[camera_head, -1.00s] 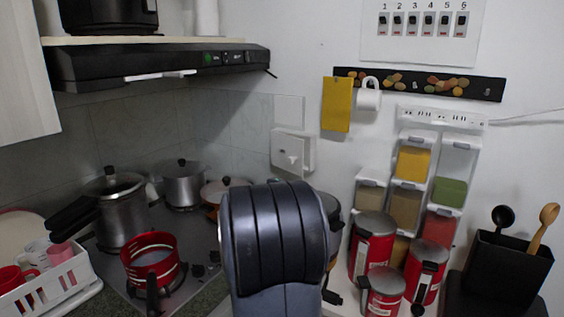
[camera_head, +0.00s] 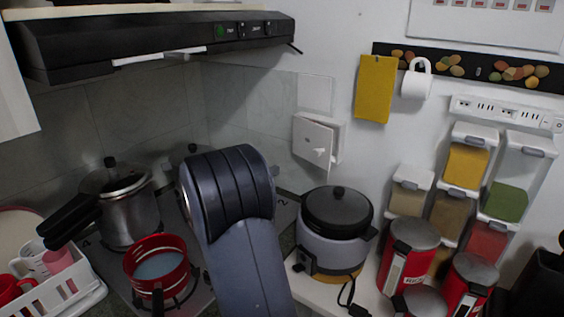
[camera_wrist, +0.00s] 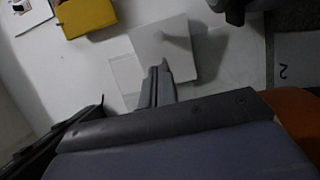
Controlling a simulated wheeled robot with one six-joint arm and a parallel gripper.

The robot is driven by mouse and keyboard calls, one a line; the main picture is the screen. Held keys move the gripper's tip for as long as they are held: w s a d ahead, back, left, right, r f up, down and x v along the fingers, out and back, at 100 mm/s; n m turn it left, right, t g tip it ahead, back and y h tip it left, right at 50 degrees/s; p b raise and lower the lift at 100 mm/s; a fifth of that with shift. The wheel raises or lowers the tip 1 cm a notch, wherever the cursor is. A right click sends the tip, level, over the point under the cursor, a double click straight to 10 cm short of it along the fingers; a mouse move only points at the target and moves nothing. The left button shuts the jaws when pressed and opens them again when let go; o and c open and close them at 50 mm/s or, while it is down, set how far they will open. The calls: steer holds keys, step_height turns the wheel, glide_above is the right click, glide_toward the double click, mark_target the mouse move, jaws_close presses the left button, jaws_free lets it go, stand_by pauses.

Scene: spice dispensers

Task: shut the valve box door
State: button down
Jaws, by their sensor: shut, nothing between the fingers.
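The white valve box (camera_head: 335,150) is on the wall above the rice cooker. Its square door (camera_head: 313,135) stands ajar, with a gap along the right side. A small white knob or handle (camera_head: 319,153) shows low on the door. In the wrist view a pale square panel, seemingly the door (camera_wrist: 165,45), lies just beyond my gripper (camera_wrist: 158,66). The gripper is shut and empty, its fingertips overlapping that panel in the picture; I cannot tell whether they touch. In the head view my arm hides the gripper.
The rice cooker (camera_head: 336,225) stands below the box. A red pot (camera_head: 158,262) and a steel pressure cooker (camera_head: 125,215) are on the stove at left. Red canisters (camera_head: 408,255) and spice dispensers (camera_head: 466,165) crowd the right. A yellow cloth (camera_head: 375,88) hangs nearby.

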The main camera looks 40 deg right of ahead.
steer(key=p, duration=0.4)
glide_toward(319, 154)
steer(key=d, duration=0.5)
steer(key=shift+w+r, duration=0.15)
steer(key=shift+w, duration=0.1)
steer(key=shift+d+p, duration=0.3)
steer(key=shift+d, duration=0.4)
steer(key=d+f+b, duration=0.1)
steer(key=b, duration=0.2)
steer(key=shift+s, duration=0.35)
steer(key=d+t+b, duration=0.1)
steer(key=b, duration=0.2)
steer(key=s+d+n+b, duration=0.1)
steer(key=d+b, duration=0.1)
steer(key=b, duration=0.1)
steer(key=shift+r+t, duration=0.25)
steer(key=shift+t, duration=0.15)
steer(key=shift+r+b, duration=0.15)
steer(key=shift+b, duration=0.15)
steer(key=shift+r, duration=0.1)
